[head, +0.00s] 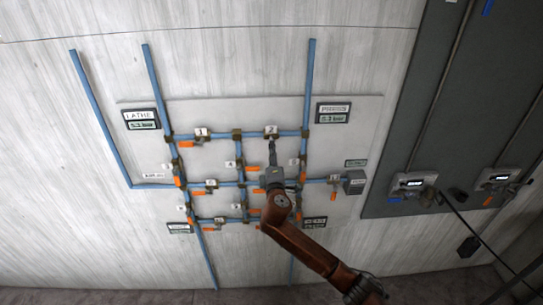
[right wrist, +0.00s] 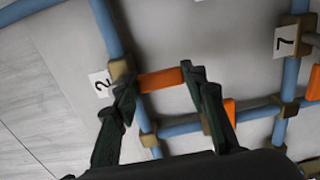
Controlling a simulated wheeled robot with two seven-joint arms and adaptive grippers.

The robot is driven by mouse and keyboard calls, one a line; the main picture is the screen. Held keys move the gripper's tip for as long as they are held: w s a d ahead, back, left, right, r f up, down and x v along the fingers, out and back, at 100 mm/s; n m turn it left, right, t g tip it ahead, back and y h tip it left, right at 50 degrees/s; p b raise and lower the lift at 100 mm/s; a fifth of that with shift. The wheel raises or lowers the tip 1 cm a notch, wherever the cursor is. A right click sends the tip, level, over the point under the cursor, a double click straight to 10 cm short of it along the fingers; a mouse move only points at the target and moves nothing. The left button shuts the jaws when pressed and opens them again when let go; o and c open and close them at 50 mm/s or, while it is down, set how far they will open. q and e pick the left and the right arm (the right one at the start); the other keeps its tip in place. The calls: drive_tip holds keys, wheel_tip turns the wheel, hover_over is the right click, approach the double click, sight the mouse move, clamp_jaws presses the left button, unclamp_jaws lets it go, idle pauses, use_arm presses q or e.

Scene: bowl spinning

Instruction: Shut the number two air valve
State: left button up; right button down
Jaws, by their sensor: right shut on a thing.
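The number two valve has a brass body (right wrist: 121,71) on a blue pipe, beside its white "2" label (right wrist: 100,83). Its orange lever (right wrist: 162,79) stands out across the pipe. My right gripper (right wrist: 160,84) is shut on this lever, one finger by the valve-body end and the other at the free end. In the head view my right gripper (head: 272,150) is just below the "2" label (head: 270,130) at the top pipe and hides the lever. My left gripper is not in view.
A grid of blue pipes with several other orange-levered valves surrounds it, including valve 1 (head: 202,132) to the left and valve 7 (right wrist: 285,40). A grey box (head: 354,182) is on the board's right. A dark panel (head: 450,110) stands further right.

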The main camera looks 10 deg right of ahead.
drive_tip(key=c, duration=1.2)
unclamp_jaws()
drive_tip(key=shift+o, duration=0.2)
drive_tip(key=s+a, duration=0.1)
drive_tip(key=s, duration=1.1)
drive_tip(key=shift+a, duration=0.4)
drive_tip(key=shift+w+f, duration=0.1)
drive_tip(key=shift+f, duration=0.05)
